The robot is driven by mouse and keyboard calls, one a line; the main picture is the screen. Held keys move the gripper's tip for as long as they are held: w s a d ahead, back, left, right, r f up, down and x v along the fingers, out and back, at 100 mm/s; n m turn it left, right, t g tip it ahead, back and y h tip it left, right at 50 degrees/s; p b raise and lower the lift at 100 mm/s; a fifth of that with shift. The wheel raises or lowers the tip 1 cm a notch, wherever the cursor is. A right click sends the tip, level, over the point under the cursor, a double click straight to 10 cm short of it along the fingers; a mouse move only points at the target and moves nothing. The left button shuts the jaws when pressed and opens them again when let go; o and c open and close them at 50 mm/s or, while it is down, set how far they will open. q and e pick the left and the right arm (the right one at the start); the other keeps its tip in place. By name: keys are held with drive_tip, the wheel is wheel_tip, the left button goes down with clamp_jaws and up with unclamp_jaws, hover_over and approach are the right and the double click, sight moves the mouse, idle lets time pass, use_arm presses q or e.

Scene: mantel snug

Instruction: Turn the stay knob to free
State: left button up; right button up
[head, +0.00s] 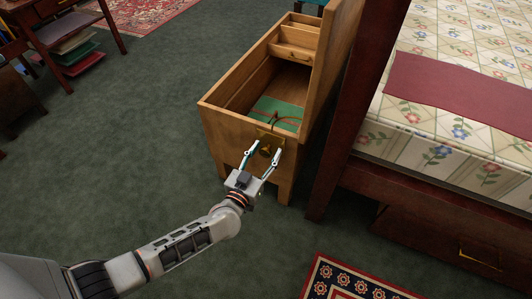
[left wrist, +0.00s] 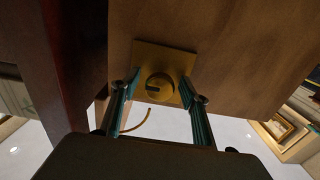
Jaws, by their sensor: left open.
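The stay knob (head: 266,150) is a round brass knob on a square brass plate on the end face of an open wooden chest (head: 230,125). In the left wrist view the knob (left wrist: 160,87) shows a short dark mark on its face, pointing to the left of that picture. My left gripper (head: 263,155) is open, with one finger on each side of the knob. In the left wrist view the fingertips reach over the plate (left wrist: 178,58) beside the knob; I cannot tell whether they touch it. My right gripper is not in view.
The chest's lid (head: 333,65) stands raised on its right side. A green item (head: 275,112) and thin reddish-brown cords lie inside. A bed (head: 450,100) with a dark wooden frame stands close on the right. Green carpet (head: 140,130) is clear to the left.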

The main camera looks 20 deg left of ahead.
use_arm(q)
drive_tip(key=c, duration=1.1)
drive_tip(key=shift+n, duration=0.4)
drive_tip(key=n, duration=0.3)
drive_tip(key=shift+n, duration=0.4)
drive_tip(key=n, duration=0.4)
drive_tip(key=shift+s+d+f, duration=0.1)
drive_tip(key=n, duration=0.7)
drive_tip(key=shift+b, duration=0.3)
drive_tip(key=shift+d+n, duration=0.1)
drive_tip(key=shift+n, duration=0.9)
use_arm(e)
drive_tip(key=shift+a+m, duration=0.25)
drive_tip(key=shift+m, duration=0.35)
use_arm(q)
drive_tip(key=shift+n, duration=0.3)
